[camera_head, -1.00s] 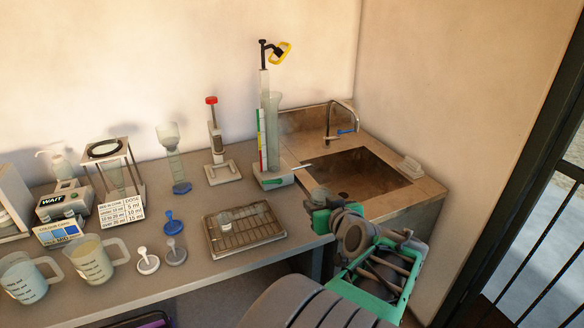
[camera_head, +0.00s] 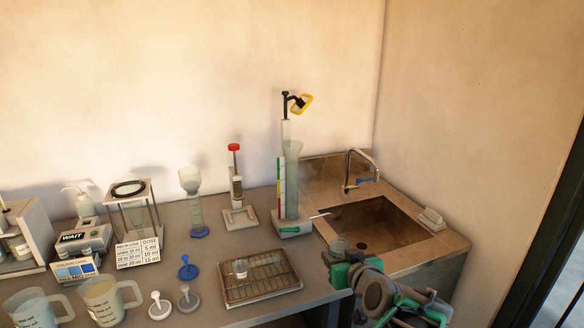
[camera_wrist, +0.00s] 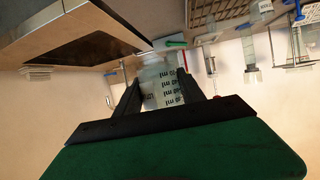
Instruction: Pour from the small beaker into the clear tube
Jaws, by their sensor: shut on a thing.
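My gripper (camera_wrist: 158,92) is shut on the small beaker (camera_wrist: 160,80), a clear vessel with black ml markings, in the wrist view. In the head view the small beaker (camera_head: 340,246) is at the counter's front edge, before the sink, with my green and grey gripper (camera_head: 350,264) behind it. A tall clear tube (camera_head: 292,185) stands on a white base with a coloured strip, at the back left of the sink. A second clear tube (camera_head: 191,205), with a wide top and blue foot, stands farther left. The beaker's contents are not clear to see.
A red-topped stand (camera_head: 236,190) is left of the tall tube. Jugs (camera_head: 105,300) stand at the front left.

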